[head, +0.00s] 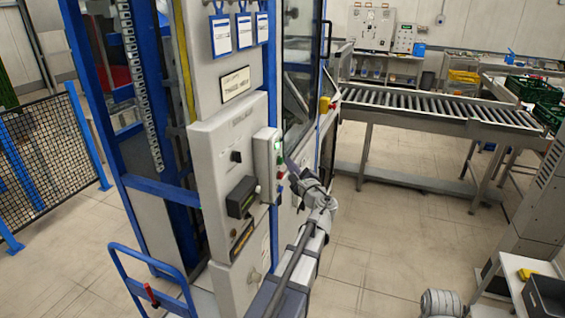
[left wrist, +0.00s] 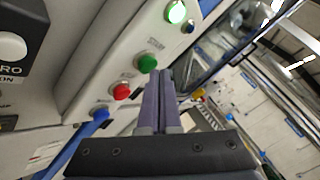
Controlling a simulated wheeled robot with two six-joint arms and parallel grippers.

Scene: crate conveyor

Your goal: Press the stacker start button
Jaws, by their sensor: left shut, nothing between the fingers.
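A grey control box (head: 266,160) is fixed to the side of the stacker cabinet. In the left wrist view it carries a green button (left wrist: 147,63), a red button (left wrist: 121,91) and a blue button (left wrist: 100,114) in a row, with a lit green lamp (left wrist: 176,12) above. The small labels are unreadable; the green button looks like the start button. My left gripper (head: 288,161) is shut and empty, in front of the box. In the wrist view its fingertips (left wrist: 165,74) lie just right of the green button, seemingly apart from it. My right gripper is not in view.
A black switch box (head: 241,198) juts from the cabinet left of the control box. A blue-framed trolley handle (head: 150,255) stands at lower left. A roller conveyor (head: 440,105) runs behind at right. The floor (head: 390,230) between is clear.

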